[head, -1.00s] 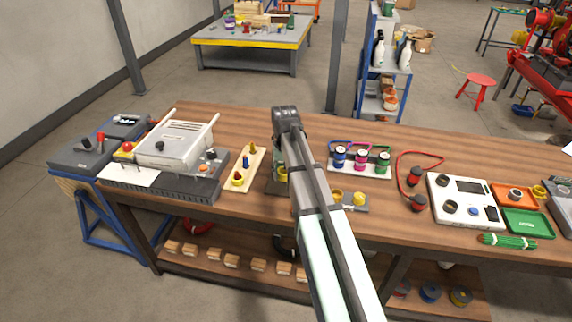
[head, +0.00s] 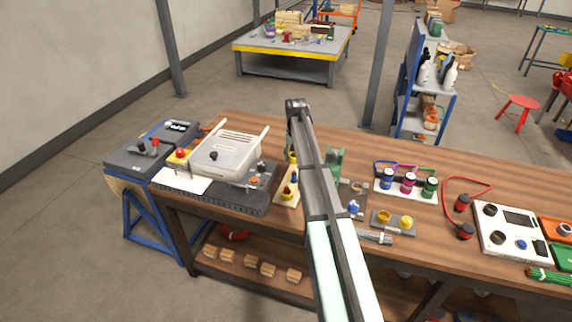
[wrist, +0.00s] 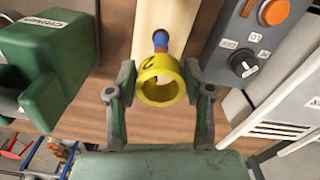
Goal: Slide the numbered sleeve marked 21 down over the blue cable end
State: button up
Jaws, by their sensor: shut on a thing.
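My gripper (wrist: 160,100) is shut on the yellow sleeve (wrist: 161,68), one finger on each side, in the wrist view. Part of its black number shows, a 2; the rest is turned away. The sleeve's open end faces the camera. The blue cable end (wrist: 160,38) stands on the pale wooden board (wrist: 175,14), just above the sleeve in the picture and partly hidden by it. I cannot tell whether they touch. In the head view the blue cable end (head: 294,177) shows on the board beside my arm, which hides my gripper.
A green fixture (wrist: 35,75) stands close on one side of the gripper, a grey control box (wrist: 250,45) with an orange knob on the other. In the head view, a grey holder (head: 394,231) with yellow sleeves and a rack of coloured pots (head: 402,195) stand to the right.

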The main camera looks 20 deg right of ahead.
aim_at(294, 174)
jog(key=shift+w+d+f, duration=0.1)
jog(key=shift+w+f, duration=0.05)
jog(key=shift+w, duration=0.2)
jog(key=shift+f+b, duration=1.45)
jog(key=shift+f, duration=1.5)
jog(key=shift+f+b, duration=0.9)
jog(key=shift+f, duration=1.5)
jog(key=o, duration=1)
jog(key=shift+r, duration=0.1)
